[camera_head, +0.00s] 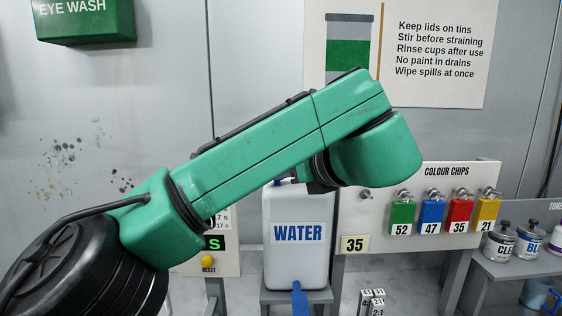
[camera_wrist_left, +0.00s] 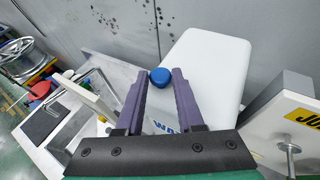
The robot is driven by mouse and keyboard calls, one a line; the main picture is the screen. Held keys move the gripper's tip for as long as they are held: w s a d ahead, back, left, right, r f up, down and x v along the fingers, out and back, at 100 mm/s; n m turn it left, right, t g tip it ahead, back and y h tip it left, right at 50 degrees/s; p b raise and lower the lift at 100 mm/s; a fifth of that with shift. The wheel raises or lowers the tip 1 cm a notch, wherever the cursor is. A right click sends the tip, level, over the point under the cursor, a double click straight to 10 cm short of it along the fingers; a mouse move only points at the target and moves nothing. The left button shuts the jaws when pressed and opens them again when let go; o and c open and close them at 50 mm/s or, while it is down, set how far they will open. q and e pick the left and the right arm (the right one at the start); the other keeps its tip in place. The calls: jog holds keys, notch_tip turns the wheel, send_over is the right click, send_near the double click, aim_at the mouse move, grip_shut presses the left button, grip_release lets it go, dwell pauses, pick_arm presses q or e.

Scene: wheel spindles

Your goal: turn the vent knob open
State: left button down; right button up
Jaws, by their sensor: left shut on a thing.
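The white water container (camera_head: 297,256), labelled WATER, stands upright on a grey stand below my left forearm. My left gripper (camera_wrist_left: 161,74) is at its top, shut on the blue vent knob (camera_wrist_left: 160,80), with one purple finger on each side. The container's white top (camera_wrist_left: 217,62) also shows in the left wrist view. A blue tap (camera_head: 299,297) is low on the container's front. My right gripper is not in view.
A colour chips board (camera_head: 455,178) with several hanging tags stands to the right, beside a shelf of tins (camera_head: 500,241). A panel with a yellow reset button (camera_head: 207,260) is left of the container. A grey wall (camera_head: 250,60) is close behind.

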pick_arm(q)
jog(key=n+y+p, duration=0.1)
jog(key=n+g+y+p, duration=0.1)
jog(key=p, duration=0.1)
jog(key=shift+w+d+r, duration=0.1)
jog(key=shift+d+r, duration=0.1)
jog(key=shift+r, duration=0.15)
jog(key=shift+w+f+n+g+y+p, duration=0.1)
jog(key=shift+f+n+g+y+p, duration=0.25)
jog(key=shift+n+g+p, duration=0.3)
jog(key=c, duration=0.6)
grip_release()
jog(key=shift+o, duration=0.2)
